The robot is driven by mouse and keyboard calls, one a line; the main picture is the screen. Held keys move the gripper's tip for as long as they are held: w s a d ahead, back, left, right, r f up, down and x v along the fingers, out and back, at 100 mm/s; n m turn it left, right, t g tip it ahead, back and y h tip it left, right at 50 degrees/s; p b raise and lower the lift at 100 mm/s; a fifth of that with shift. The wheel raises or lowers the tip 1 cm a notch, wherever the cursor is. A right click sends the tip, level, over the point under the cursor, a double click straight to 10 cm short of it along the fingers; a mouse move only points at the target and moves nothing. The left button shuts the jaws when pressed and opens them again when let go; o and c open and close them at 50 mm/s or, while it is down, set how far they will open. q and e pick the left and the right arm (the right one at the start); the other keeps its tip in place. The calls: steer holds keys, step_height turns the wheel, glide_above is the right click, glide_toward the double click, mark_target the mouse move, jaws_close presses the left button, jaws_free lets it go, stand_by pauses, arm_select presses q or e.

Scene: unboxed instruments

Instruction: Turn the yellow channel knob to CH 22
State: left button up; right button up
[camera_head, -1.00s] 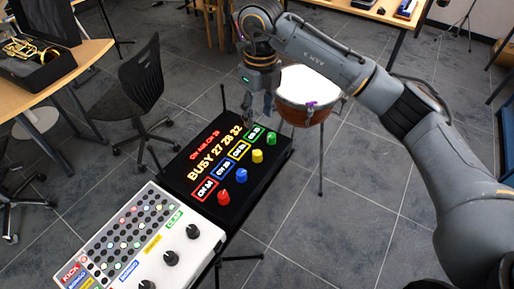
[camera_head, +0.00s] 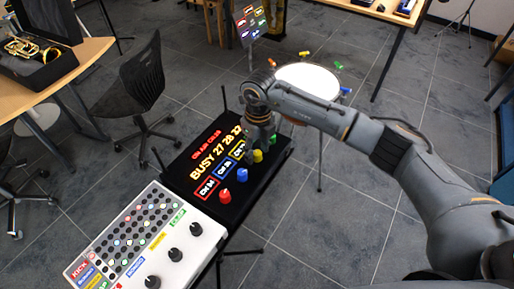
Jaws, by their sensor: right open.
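A black panel (camera_head: 214,212) carries a row of coloured knobs and a lit display. The yellow channel knob (camera_head: 257,156) is third from the near end, between the blue knob (camera_head: 241,175) and the green knob (camera_head: 273,139). My right gripper (camera_head: 261,148) is open, pointing down over the yellow knob's area. Its fingers partly cover the green knob and the yellow-framed readout (camera_head: 238,149), whose number I cannot read. Whether a finger touches the yellow knob I cannot tell. My left gripper is not in view.
The red knob (camera_head: 225,196) stands at the near end of the row. A white drum machine (camera_head: 197,256) adjoins the panel at front left. A drum (camera_head: 309,81) stands behind my right arm.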

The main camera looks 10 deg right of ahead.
mark_target(258, 151)
steer(key=shift+c, duration=0.2)
jaws_close()
steer(key=shift+m+b, duration=0.4)
steer(key=shift+m, duration=2)
steer(key=shift+o, duration=0.2)
jaws_free()
steer(key=shift+r, duration=0.1)
step_height(258, 151, up, 12)
steer(key=shift+d, duration=0.2)
